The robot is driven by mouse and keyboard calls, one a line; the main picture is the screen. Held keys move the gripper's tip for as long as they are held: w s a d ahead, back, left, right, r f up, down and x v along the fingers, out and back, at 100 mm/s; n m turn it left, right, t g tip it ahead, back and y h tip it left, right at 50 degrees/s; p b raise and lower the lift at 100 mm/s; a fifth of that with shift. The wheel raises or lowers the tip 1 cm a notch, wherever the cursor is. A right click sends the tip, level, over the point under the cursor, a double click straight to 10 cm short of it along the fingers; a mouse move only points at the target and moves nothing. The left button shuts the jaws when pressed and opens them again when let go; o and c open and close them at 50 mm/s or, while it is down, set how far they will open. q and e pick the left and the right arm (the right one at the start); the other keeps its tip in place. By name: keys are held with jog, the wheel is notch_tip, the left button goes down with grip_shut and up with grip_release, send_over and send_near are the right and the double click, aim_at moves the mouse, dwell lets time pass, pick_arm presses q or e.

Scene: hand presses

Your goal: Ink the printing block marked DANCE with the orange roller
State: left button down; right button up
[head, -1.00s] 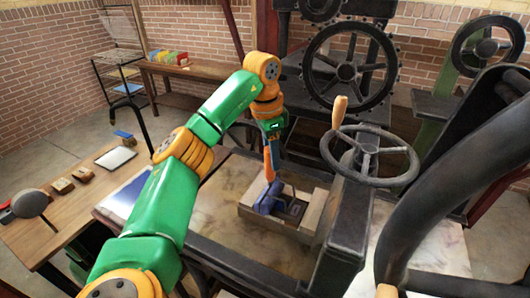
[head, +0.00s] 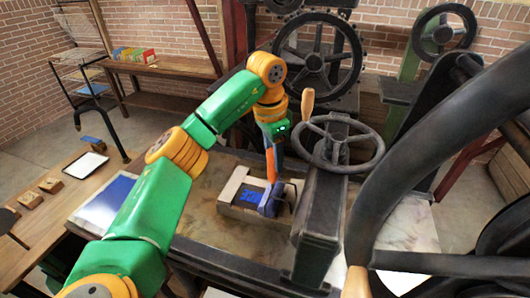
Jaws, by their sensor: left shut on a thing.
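My left gripper (head: 271,150) is shut on the orange handle of the roller (head: 271,172), which points down from it. The roller's drum (head: 271,202) looks dark blue and is at the right part of the wooden frame on the press bed. The printing block (head: 247,195) lies inside this frame. Its visible left part shows bright blue raised shapes, too small to read. The drum covers its right part, and I cannot tell whether the drum touches it. My right gripper is not in view.
The press handwheel (head: 340,143) and its dark column (head: 318,225) stand close to the right of the frame. A blue slab (head: 108,203) lies left, partly behind my arm. A side table holds small wooden blocks (head: 50,185) and a white-topped tray (head: 86,165).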

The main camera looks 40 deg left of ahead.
pick_arm(q)
jog(key=shift+w+d, duration=0.2)
jog(key=shift+d, duration=0.4)
jog(key=shift+s+a, duration=0.1)
jog(key=shift+a, duration=0.4)
jog(key=shift+s+a+p, duration=0.85)
jog(key=shift+s+a, duration=0.6)
jog(key=shift+a, duration=2.9)
jog(key=shift+w+d+p, duration=0.15)
jog(key=shift+w+d, duration=0.4)
jog(key=shift+d, duration=1.05)
jog(key=shift+w+d+p, duration=0.1)
jog(key=shift+w+d, duration=0.4)
jog(key=shift+d, duration=1.1)
jog(key=shift+w+d+p, duration=0.15)
jog(key=shift+w+d, duration=0.4)
jog(key=shift+d, duration=1.05)
jog(key=s+a, duration=0.3)
jog(key=a, duration=0.6)
jog(key=shift+a, duration=0.35)
jog(key=shift+s, duration=0.1)
